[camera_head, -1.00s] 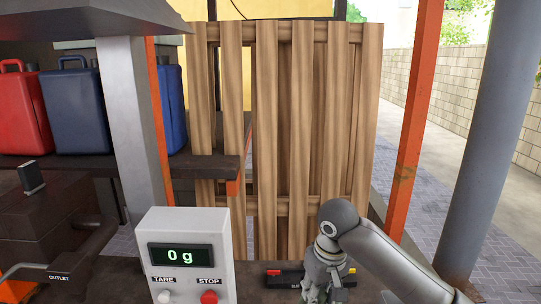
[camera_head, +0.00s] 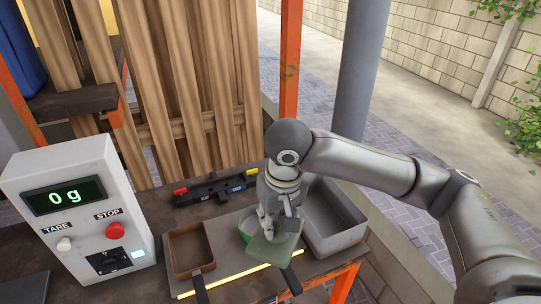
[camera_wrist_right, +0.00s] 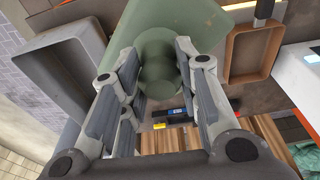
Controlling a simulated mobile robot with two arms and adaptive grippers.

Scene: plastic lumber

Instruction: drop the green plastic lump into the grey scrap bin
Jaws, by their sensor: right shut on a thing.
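My right gripper (camera_head: 268,222) points down over the bench and is shut on the green plastic lump (camera_head: 274,249). In the right wrist view, the lump (camera_wrist_right: 160,65) has a rounded part between my two fingers (camera_wrist_right: 158,85) and a broad, flat part beyond them. The grey scrap bin (camera_head: 340,240) stands just right of my gripper in the head view. It also shows at the left of the right wrist view (camera_wrist_right: 60,75). The lump is beside the bin, not over it. My left gripper is not in view.
A brown tray (camera_head: 191,250) lies left of the lump. A green rounded rim (camera_head: 245,226) shows partly behind my gripper. A black bar with coloured ends (camera_head: 215,190) lies behind. A scale box (camera_head: 75,210) reading 0 g stands at left.

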